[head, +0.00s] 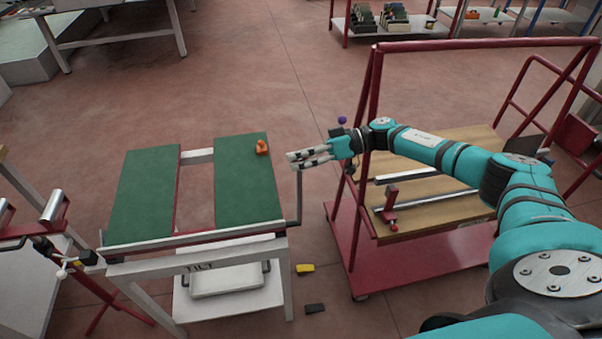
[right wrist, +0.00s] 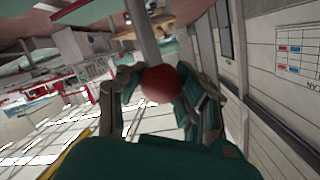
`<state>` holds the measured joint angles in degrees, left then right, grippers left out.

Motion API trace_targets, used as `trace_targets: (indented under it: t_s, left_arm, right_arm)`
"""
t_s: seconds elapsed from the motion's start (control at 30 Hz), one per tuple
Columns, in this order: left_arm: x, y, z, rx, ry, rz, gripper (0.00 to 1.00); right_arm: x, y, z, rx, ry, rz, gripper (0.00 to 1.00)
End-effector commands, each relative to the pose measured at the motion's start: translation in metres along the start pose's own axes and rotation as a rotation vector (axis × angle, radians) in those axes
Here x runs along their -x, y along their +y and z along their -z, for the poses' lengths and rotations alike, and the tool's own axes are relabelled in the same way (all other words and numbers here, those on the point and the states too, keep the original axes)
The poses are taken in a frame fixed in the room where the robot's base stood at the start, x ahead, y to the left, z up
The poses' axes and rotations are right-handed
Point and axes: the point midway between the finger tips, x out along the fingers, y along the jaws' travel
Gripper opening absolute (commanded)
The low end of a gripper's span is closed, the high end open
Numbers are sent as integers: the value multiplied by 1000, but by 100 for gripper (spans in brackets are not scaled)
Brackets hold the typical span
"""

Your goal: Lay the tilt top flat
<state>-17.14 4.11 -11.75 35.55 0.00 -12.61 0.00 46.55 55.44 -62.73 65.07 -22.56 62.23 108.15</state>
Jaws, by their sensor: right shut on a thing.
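The tilt top (head: 245,195) has two green panels in a pale frame, with a rail along its front edge. It sits on a light metal stand (head: 200,262). From this angle I cannot tell whether it is level or slightly tilted. A grey lever (head: 299,198) rises at its right front corner. My right gripper (head: 293,160) is at the lever's upper end, right of the tilt top. In the right wrist view its fingers are shut around a red ball knob (right wrist: 160,84) on a grey rod (right wrist: 142,35). My left gripper is not in view.
A small orange object (head: 262,147) lies on the right green panel. A red cart (head: 400,265) with a wooden deck stands close on the right. A roller stand (head: 52,208) is at the left. Yellow (head: 305,269) and black (head: 314,308) blocks lie on the floor.

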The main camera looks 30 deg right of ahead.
Motion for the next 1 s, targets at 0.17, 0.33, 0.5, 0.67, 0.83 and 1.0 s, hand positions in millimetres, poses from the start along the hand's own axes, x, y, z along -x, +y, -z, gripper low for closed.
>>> trace_targets:
  t_s: [0.17,0.33,0.5,0.67,0.83,1.0]
  left_arm:
    - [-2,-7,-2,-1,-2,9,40]
    - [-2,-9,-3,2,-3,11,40]
    - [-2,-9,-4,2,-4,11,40]
    - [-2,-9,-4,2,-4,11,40]
    - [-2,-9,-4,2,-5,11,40]
    - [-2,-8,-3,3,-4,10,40]
  right_arm:
    - [4,12,10,-31,2,-8,0]
    - [4,15,12,-43,1,-7,0]
    - [5,15,13,-45,3,-9,0]
    - [5,16,13,-45,5,-11,35]
    - [4,15,11,-45,1,-8,57]
    - [2,14,10,-45,-3,-2,63]
